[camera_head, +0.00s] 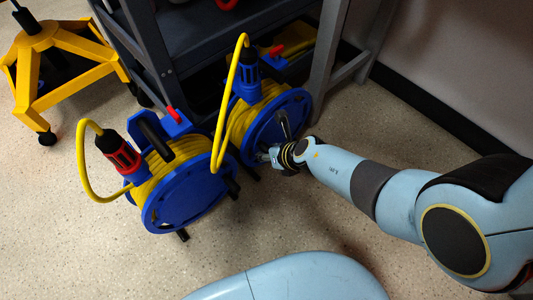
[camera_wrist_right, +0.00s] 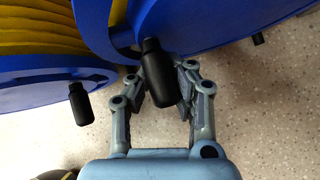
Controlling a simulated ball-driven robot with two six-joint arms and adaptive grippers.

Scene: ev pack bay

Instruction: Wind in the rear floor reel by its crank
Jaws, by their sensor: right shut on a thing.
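The rear floor reel (camera_head: 263,118) is a blue drum wound with yellow cable, standing beside the grey shelf unit. Its blue plug (camera_head: 249,73) is at the top, with a loop of yellow cable. My right gripper (camera_head: 274,156) is at the face of this reel. In the right wrist view its fingers (camera_wrist_right: 163,85) stand either side of the black crank handle (camera_wrist_right: 158,72) and are shut on it. The blue side disc (camera_wrist_right: 205,25) fills the top of that view. In the head view the fingers largely hide the handle. My left gripper is not in view.
A second blue reel (camera_head: 183,197) with a red plug (camera_head: 122,157) stands close at the front left; its crank handle (camera_wrist_right: 80,103) shows in the wrist view. A yellow stand (camera_head: 62,52) is at the far left.

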